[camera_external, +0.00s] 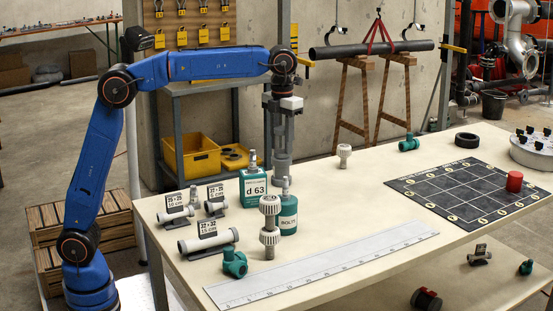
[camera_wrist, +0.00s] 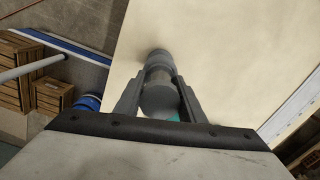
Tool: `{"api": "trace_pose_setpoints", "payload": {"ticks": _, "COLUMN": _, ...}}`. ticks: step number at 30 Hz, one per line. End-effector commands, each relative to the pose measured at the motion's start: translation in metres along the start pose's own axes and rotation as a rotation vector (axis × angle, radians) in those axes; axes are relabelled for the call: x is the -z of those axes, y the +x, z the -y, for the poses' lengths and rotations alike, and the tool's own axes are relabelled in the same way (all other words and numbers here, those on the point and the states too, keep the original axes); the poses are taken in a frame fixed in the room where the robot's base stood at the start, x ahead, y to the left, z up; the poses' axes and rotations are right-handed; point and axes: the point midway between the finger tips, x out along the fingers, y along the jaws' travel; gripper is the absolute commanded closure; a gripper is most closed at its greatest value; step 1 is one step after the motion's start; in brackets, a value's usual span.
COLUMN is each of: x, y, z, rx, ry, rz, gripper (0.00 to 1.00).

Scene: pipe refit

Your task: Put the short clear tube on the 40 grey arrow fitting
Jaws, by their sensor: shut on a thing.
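My gripper (camera_external: 282,150) points straight down over the table, behind the teal bottle marked BOLTS. It is shut on a grey cylindrical piece (camera_wrist: 158,97), whose lower part also shows in the external view (camera_external: 282,172). The piece is upright, with a darker end farther from the wrist camera; I cannot tell whether it is clear. Short light tubes with grey ends lie by black cards: one by the 32 x 32, 15 cm card (camera_external: 208,241), one by a 10 cm card (camera_external: 175,215). I cannot make out a grey arrow fitting marked 40.
The teal d 63 container (camera_external: 254,188) and BOLTS bottle (camera_external: 288,216) stand close to my gripper. White ribbed fittings (camera_external: 269,206) stand in front, beside a teal fitting (camera_external: 235,263). A long ruler (camera_external: 325,265) lies along the front. A dark grid mat (camera_external: 465,190) carries a red cylinder (camera_external: 514,181).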

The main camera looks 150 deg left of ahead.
Motion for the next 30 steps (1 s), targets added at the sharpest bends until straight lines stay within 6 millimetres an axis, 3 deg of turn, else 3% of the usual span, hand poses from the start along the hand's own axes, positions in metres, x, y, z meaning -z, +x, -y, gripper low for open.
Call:
{"api": "trace_pose_setpoints", "payload": {"ticks": 6, "x": 0.0, "y": 0.003, "z": 0.0, "rx": -0.001, "ry": 0.0, "rz": -0.001, "gripper": 0.87}}
{"api": "trace_pose_setpoints", "payload": {"ticks": 7, "x": 0.0, "y": 0.003, "z": 0.0, "rx": 0.0, "ry": 0.0, "rz": 0.0, "gripper": 0.57}}
{"api": "trace_pose_setpoints", "payload": {"ticks": 9, "x": 0.0, "y": 0.002, "z": 0.0, "rx": 0.0, "ry": 0.0, "rz": 0.0, "gripper": 0.45}}
{"api": "trace_pose_setpoints", "payload": {"ticks": 20, "x": 0.0, "y": -0.001, "z": 0.0, "rx": 0.0, "ry": 0.0, "rz": 0.0, "gripper": 0.45}}
{"api": "trace_pose_setpoints", "payload": {"ticks": 26, "x": -0.001, "y": -0.026, "z": 0.001, "rx": 0.001, "ry": 0.0, "rz": 0.001, "gripper": 0.45}}
{"api": "trace_pose_setpoints", "payload": {"ticks": 30, "x": -0.001, "y": -0.054, "z": 0.001, "rx": 0.001, "ry": 0.0, "rz": 0.002, "gripper": 0.45}}
